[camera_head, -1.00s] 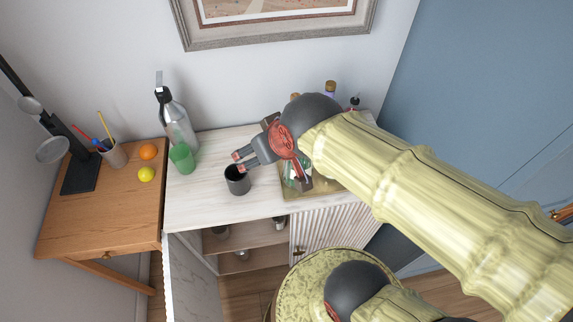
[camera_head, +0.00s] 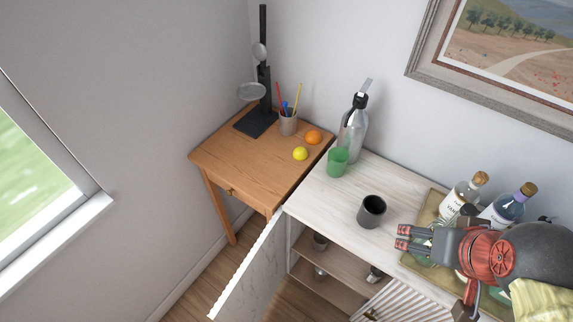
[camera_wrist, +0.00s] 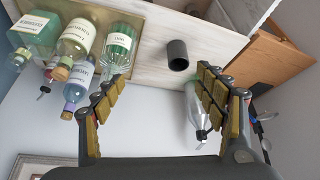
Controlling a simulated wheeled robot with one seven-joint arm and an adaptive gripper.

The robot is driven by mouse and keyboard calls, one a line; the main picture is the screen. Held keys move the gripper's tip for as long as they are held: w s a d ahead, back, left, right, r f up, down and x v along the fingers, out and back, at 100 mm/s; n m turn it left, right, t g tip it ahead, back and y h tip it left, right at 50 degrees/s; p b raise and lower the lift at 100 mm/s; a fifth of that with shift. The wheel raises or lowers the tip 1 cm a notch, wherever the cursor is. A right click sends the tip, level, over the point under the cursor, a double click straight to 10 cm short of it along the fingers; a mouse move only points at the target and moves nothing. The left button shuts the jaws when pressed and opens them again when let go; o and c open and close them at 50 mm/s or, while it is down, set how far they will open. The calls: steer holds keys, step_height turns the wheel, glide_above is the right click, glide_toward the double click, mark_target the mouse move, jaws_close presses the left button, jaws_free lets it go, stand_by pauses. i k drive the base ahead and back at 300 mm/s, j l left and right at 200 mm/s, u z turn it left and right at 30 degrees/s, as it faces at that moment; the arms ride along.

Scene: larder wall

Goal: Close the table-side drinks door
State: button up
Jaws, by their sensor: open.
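The table-side door (camera_head: 250,272) of the white drinks cabinet (camera_head: 335,190) stands swung wide open. It is a pale panel with a ribbed edge, sticking out toward the room beside the wooden table. The left compartment behind it is open, with a shelf (camera_head: 328,262) and a few small vessels inside. My gripper (camera_head: 402,237) is open and empty above the cabinet top, right of a dark cup and well away from the door. In the wrist view my gripper (camera_wrist: 160,100) has its fingers spread wide.
On the cabinet top stand the dark cup (camera_head: 371,211), a green glass (camera_head: 338,162), a siphon bottle (camera_head: 353,130) and a tray (camera_head: 408,262) of bottles. The wooden table (camera_head: 225,150) holds fruit, a pen cup and a dark stand. Floor left of the door is clear.

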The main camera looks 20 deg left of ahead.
mark_target(249, 291)
steer(key=k+j+z, duration=0.1)
steer(key=k+j, duration=0.25)
steer(key=k, duration=0.25)
steer(key=k+j+z, duration=0.1)
steer(key=j, duration=0.3)
steer(key=k+j+z, duration=0.1)
steer(key=j, duration=0.3)
steer(key=k+j+z, duration=0.1)
steer(key=j, duration=0.25)
steer(key=k+j+z, duration=0.1)
steer(key=j, duration=0.3)
steer(key=k+j+z, duration=0.1)
steer(key=j, duration=0.25)
steer(key=k+j, duration=0.1)
steer(key=j, duration=0.25)
steer(key=k+j, duration=0.15)
steer(key=j, duration=0.2)
steer(key=z, duration=0.05)
